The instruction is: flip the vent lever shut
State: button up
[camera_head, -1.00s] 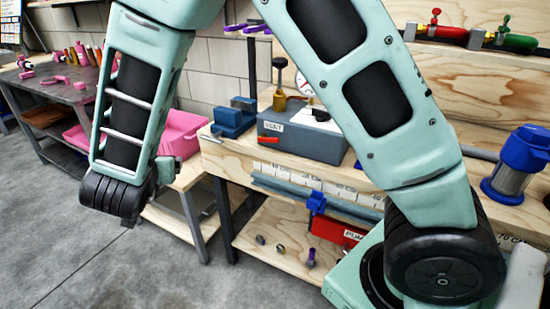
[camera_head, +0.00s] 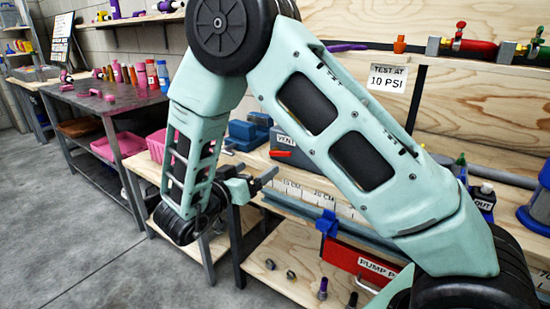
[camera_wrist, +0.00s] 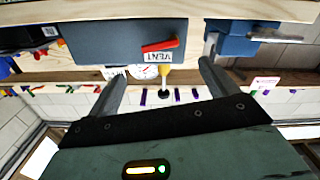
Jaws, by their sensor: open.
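The vent lever (camera_head: 280,153) is a small red bar on the front of a blue-grey box (camera_head: 312,158) labelled VENT, on the wooden bench. The wrist view, turned upside down, shows the red lever (camera_wrist: 159,45) lying slightly slanted by the VENT label on the box (camera_wrist: 100,42). My gripper (camera_head: 250,176) is in front of the bench, a little left of and below the lever in the head view. My arm hides much of the box in the head view.
A blue clamp-like block (camera_head: 243,133) stands left of the box. A rail with length labels (camera_head: 300,207) runs along the bench front, with a blue slider (camera_head: 327,224). A red pump box (camera_head: 352,262) is below. Open floor (camera_head: 80,230) lies at left.

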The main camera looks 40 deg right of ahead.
aim_at(279, 154)
jog(key=x, duration=0.9)
jog(key=shift+d, duration=0.2)
jog(key=c, duration=1)
jog(key=shift+f+b, duration=0.15)
jog(key=shift+b, duration=0.15)
